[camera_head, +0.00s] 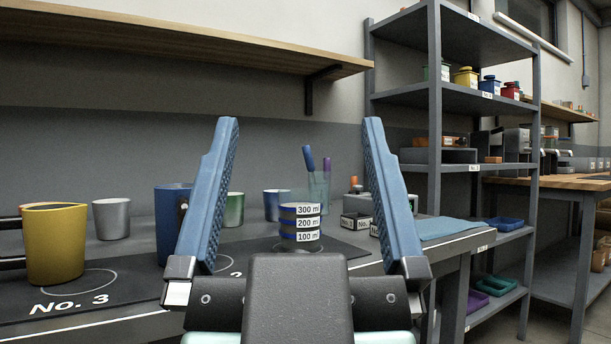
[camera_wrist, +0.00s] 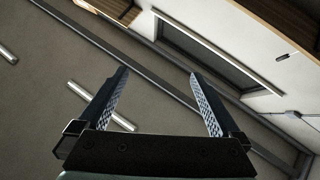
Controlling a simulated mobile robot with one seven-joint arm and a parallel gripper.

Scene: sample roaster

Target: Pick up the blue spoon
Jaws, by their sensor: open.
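The blue handle of what looks like the blue spoon (camera_head: 308,158) sticks up in the head view from a clear container (camera_head: 317,186), beside a purple handle (camera_head: 326,165). Its lower end is hard to make out. My gripper (camera_head: 300,120) is open and empty, its two blue fingers wide apart and pointing up. The spoon shows between the fingers, farther back over the bench and touching neither. In the wrist view my gripper (camera_wrist: 158,74) has nothing between its fingers, and no spoon shows there.
A measuring vessel with ml labels (camera_head: 301,237) stands before the clear container. A yellow cup (camera_head: 54,245), a blue mug (camera_head: 170,215) and other cups stand left. A wooden shelf (camera_head: 180,40) hangs above; a grey rack (camera_head: 435,120) stands right. The wrist view shows wall and window (camera_wrist: 215,55).

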